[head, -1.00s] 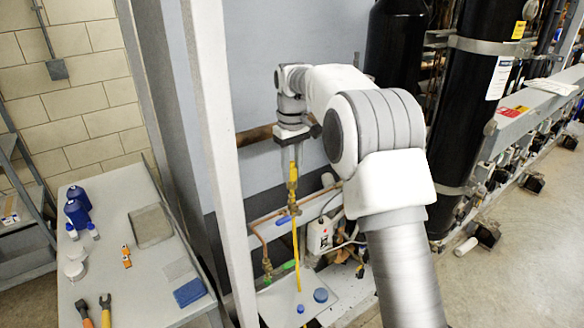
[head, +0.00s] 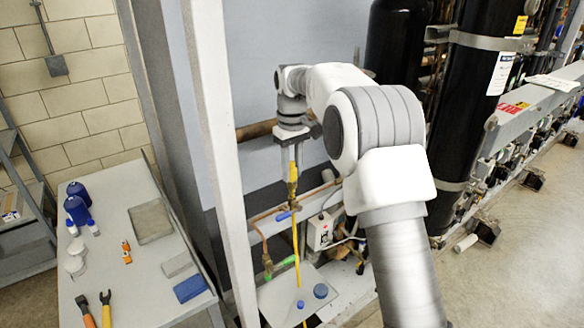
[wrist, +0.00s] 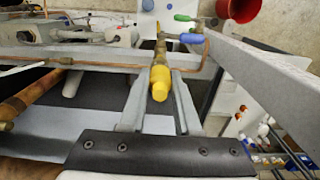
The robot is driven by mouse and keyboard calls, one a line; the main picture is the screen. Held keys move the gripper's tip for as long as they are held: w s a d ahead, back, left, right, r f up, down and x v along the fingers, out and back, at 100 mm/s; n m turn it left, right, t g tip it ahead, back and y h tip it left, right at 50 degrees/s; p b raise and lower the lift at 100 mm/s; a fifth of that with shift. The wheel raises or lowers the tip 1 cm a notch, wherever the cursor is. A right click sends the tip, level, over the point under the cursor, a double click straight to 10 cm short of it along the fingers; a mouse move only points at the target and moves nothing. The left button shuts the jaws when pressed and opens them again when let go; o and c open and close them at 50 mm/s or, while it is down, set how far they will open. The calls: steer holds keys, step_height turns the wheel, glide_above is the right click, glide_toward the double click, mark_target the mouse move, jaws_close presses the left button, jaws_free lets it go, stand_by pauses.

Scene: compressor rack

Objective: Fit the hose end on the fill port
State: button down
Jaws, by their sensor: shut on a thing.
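My gripper (head: 292,150) points down in front of the grey-blue panel. It is shut on the hose end (head: 292,178), a yellow and brass fitting held upright. In the wrist view the yellow part of the hose end (wrist: 160,83) sits between the two fingers (wrist: 158,105), with brass beyond it. The yellow hose (head: 295,245) hangs below toward the floor. A blue valve handle (head: 284,216) is just below the hose end, on the copper piping; it also shows in the wrist view (wrist: 180,38). The fill port is not clearly told apart here, and I cannot tell whether the fitting touches it.
A white upright post (head: 215,160) stands left of my gripper. Black cylinders (head: 480,100) stand at the right. A green handle (head: 283,267) and a small plate with blue caps (head: 320,290) are below. A workbench (head: 100,285) with tools and bottles is at the left.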

steer(key=shift+f, duration=0.65)
stand_by(0.8)
steer(key=shift+c, duration=0.7)
jaws_free()
step_height(320, 180, up, 6)
steer(key=p, duration=0.5)
steer(key=shift+p, duration=0.3)
step_height(320, 180, up, 2)
steer(key=shift+p, duration=0.35)
